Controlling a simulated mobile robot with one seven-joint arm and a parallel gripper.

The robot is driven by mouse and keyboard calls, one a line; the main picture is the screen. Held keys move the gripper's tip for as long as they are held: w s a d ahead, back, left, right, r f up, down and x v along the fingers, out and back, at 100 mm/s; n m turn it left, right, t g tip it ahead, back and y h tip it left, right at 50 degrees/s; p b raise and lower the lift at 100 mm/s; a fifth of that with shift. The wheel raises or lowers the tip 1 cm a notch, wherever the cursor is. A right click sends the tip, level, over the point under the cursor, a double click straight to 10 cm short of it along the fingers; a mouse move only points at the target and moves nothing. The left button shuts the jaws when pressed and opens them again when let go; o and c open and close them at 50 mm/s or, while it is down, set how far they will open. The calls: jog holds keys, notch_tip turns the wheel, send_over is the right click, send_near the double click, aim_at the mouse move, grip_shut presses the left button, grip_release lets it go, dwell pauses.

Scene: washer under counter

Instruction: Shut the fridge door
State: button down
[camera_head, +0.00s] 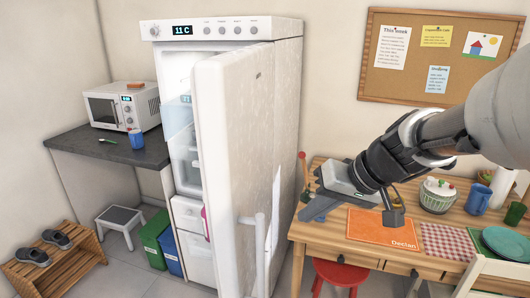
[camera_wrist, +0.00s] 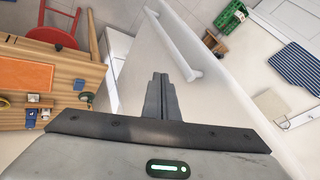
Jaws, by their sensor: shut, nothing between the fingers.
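The white fridge (camera_head: 225,30) stands against the wall with its display reading 11 C. Its door (camera_head: 232,130) stands open, swung out toward me, with shelves and drawers (camera_head: 188,215) showing to its left. A white bar handle (camera_head: 260,255) is on the door's outer face; it also shows in the wrist view (camera_wrist: 172,42). My gripper (camera_head: 306,214) is shut and empty, to the right of the door's outer face and above the table's left end. In the wrist view my gripper (camera_wrist: 160,78) points along the door face beside the handle. I cannot tell whether it touches the door.
A wooden table (camera_head: 320,232) with an orange placemat (camera_head: 380,228), bowl and cups lies on the right, a red stool (camera_head: 341,272) under it. A counter (camera_head: 110,148) with a microwave (camera_head: 122,105) is left of the fridge. Green and blue bins (camera_head: 155,238) stand beside the fridge.

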jog(key=w+a+f, duration=0.2)
jog(key=a+f, duration=0.2)
jog(key=a, duration=0.2)
jog(key=shift+w+a+f+p, duration=0.15)
jog(key=shift+a+f+p, duration=0.15)
jog(key=shift+a+f, duration=0.05)
jog(key=shift+a, duration=0.1)
